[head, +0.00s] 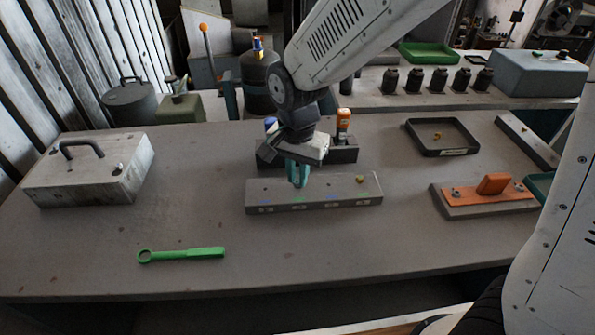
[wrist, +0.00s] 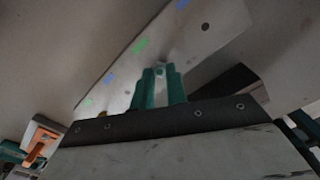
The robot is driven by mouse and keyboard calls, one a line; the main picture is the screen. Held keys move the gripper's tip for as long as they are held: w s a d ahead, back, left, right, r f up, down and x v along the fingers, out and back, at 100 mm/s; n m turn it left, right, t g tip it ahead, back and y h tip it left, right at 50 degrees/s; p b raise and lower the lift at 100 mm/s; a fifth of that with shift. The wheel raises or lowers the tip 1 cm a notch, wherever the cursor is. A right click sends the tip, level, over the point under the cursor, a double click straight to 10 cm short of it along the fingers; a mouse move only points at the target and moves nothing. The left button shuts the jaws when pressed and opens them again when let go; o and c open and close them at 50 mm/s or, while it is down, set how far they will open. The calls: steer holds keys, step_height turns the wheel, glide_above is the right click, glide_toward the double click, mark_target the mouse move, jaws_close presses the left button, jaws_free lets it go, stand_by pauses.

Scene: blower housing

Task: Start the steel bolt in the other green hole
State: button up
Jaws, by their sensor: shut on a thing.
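A long grey block (head: 335,191) lies on the bench with alternating blue and green marks along its front edge. It also shows in the wrist view (wrist: 195,45). My gripper (head: 298,182) is over its left half, behind the left green mark (head: 299,200). In the wrist view my teal fingers (wrist: 160,78) are shut on the steel bolt (wrist: 160,68), of which only a small bit shows. I cannot tell whether its tip is in the hole. A brass-coloured piece (head: 360,180) stands at the right green mark (head: 363,194). An open dark hole (wrist: 205,27) shows near the end blue mark.
A dark holder (head: 343,154) with an orange-topped bottle (head: 343,125) stands close behind the block. A green ring wrench (head: 182,255) lies front left. An orange fixture (head: 490,192) and a black tray (head: 441,146) are right.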

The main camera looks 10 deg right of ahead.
steer(key=shift+f, duration=0.15)
jaws_close()
steer(key=o, duration=1.3)
jaws_free()
steer(key=shift+o, duration=0.2)
step_height(320, 180, up, 8)
